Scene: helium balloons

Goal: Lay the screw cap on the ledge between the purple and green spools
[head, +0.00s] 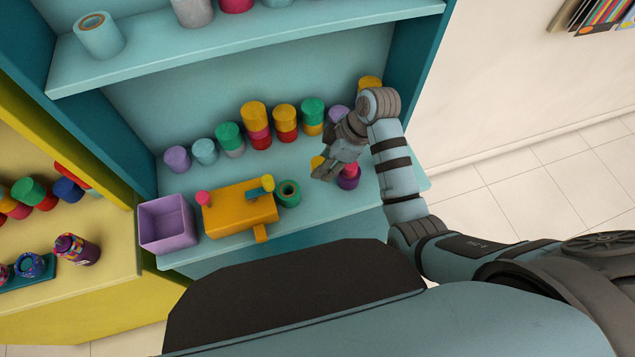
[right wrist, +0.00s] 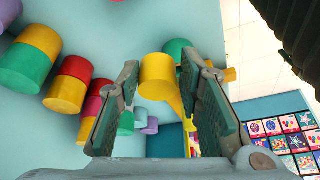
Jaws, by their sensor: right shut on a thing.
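My right gripper (head: 325,172) is over the front part of the turquoise ledge (head: 325,208). It is shut on a yellow piece, seemingly the screw cap (head: 317,162), which also shows between the fingers in the right wrist view (right wrist: 157,78). In the head view the fingers hide part of it. The green spool (head: 288,194) stands on the ledge left of the gripper. The purple spool (head: 349,181) stands just right of the fingertips, with a pink piece (head: 351,168) at its top. Bare ledge shows between the two spools. My left gripper is not in view.
An orange block (head: 235,212) with a blue handle stands left of the green spool. A purple open box (head: 167,222) is at the ledge's left end. Several coloured cylinders, some stacked, line the back, including a yellow-topped stack (head: 254,115). An upper shelf (head: 250,38) hangs above.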

